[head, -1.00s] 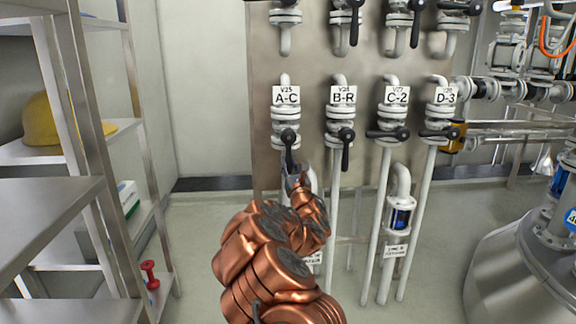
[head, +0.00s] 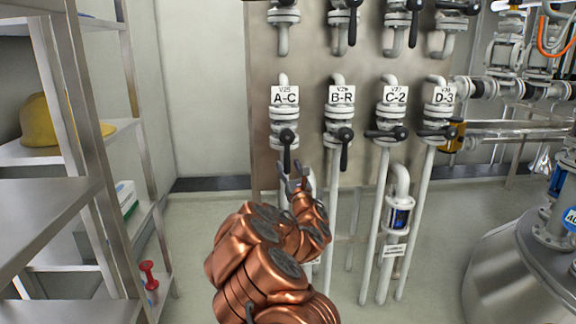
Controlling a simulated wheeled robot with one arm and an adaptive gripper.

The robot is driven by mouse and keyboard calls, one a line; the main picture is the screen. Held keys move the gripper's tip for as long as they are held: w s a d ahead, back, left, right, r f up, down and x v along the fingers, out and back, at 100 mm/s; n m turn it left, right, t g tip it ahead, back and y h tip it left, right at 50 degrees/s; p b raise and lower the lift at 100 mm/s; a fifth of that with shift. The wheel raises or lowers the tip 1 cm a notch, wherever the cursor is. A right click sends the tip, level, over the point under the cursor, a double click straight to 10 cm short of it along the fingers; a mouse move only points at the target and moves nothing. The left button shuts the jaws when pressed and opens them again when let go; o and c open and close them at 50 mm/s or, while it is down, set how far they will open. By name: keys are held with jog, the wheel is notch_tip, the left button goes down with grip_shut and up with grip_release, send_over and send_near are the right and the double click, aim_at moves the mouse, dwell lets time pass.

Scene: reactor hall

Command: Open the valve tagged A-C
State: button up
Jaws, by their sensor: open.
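The valve tagged A-C (head: 285,96) is the leftmost of the middle row on the panel. Its black handle (head: 286,150) points straight down along the pipe. My gripper (head: 291,181) is open at the end of my copper-coloured arm, just below the handle's lower end. I cannot tell whether a finger touches the handle. The pipe below the valve is partly hidden by my gripper and arm.
The valve tagged B-R (head: 341,97) is close on the right, its black handle (head: 344,148) also down. Valves C-2 (head: 395,96) and D-3 (head: 440,97) have sideways handles. Metal shelves (head: 110,140) stand left; a steel vessel (head: 515,270) stands right.

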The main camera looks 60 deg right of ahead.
jog(key=v, duration=1)
dwell(0.8)
